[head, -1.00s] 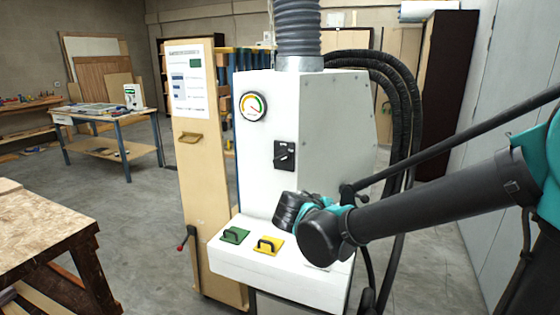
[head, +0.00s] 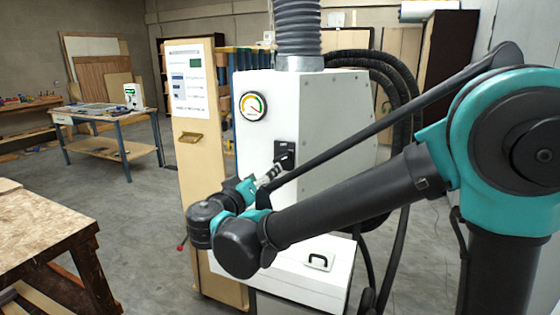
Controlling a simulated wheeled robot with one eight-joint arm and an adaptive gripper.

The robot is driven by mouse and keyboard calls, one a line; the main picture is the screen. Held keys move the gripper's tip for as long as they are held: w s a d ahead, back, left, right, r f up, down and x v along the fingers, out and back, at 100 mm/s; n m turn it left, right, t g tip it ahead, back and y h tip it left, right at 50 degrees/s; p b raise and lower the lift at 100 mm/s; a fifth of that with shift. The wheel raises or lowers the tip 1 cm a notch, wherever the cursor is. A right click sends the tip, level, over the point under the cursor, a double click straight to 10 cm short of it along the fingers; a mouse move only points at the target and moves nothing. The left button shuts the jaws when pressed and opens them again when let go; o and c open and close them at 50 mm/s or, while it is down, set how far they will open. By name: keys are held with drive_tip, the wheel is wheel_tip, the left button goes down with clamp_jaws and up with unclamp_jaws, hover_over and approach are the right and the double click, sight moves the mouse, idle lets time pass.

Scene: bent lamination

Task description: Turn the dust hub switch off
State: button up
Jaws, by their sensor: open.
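The dust hub is a white cabinet (head: 335,115) with a round gauge (head: 252,106) on its front. Its switch, a black plate (head: 286,147) with a dark knob, is on the front below and right of the gauge. My gripper (head: 282,162) is right at the lower part of the switch, its fingers open and reaching up to the knob. The fingers are small and partly cover the knob, so I cannot tell whether they touch it or which way the knob points.
A ledge (head: 335,290) with a white-plated handle (head: 319,262) juts out below the cabinet front, partly behind my arm. A wooden panel with a notice (head: 187,80) stands at the left. Thick black hoses (head: 405,100) hang at the right. A workbench (head: 40,225) is at the lower left.

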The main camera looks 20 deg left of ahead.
sight(279, 160)
drive_tip(key=w, duration=0.8)
drive_tip(key=w+d, duration=0.1)
drive_tip(key=w, duration=0.3)
drive_tip(key=shift+w, duration=0.2)
drive_tip(key=c, duration=1.2)
drive_tip(key=shift+o, duration=0.2)
drive_tip(key=shift+n, duration=0.4)
drive_tip(key=n, duration=1.1)
